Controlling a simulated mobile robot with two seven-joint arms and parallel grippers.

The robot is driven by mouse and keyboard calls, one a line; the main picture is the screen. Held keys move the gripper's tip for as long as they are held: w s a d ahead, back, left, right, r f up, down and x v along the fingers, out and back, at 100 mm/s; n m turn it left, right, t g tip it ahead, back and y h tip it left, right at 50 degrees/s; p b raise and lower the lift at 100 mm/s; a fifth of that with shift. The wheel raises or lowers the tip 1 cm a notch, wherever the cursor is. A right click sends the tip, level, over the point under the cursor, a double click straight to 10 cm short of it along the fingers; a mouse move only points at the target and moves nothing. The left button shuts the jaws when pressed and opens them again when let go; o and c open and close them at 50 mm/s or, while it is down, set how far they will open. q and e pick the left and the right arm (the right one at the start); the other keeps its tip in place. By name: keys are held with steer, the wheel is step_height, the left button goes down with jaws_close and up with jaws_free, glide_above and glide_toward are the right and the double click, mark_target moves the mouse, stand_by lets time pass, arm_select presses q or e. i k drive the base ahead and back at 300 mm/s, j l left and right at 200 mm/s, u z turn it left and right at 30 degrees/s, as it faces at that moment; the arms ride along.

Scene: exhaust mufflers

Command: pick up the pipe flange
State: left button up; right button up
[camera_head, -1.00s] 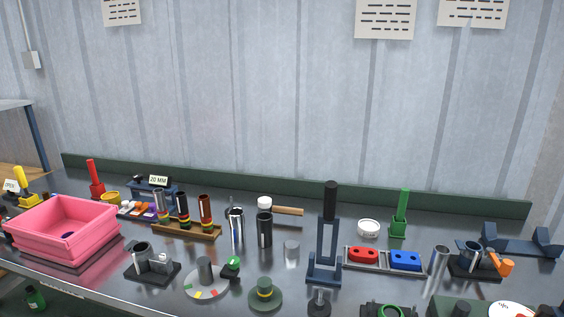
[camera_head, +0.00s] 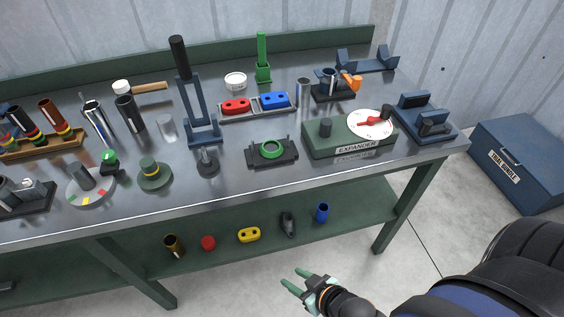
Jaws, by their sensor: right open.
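Several flange-like parts show, and I cannot tell for certain which one is the pipe flange. A yellow oval piece with two holes (camera_head: 249,235) lies on the lower shelf. A red oval piece (camera_head: 236,106) and a blue oval piece (camera_head: 275,101) sit side by side in a grey tray on the bench top. A green ring (camera_head: 271,149) sits in a black fixture near the bench's front edge. My left gripper is out of view.
The lower shelf (camera_head: 350,212) also holds a brown cup (camera_head: 174,245), a red piece (camera_head: 208,243), a dark tool (camera_head: 288,223) and a blue cylinder (camera_head: 322,212). A bench leg (camera_head: 405,212) stands to the right.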

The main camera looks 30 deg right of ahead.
mark_target(288, 224)
steer(key=z, duration=0.95)
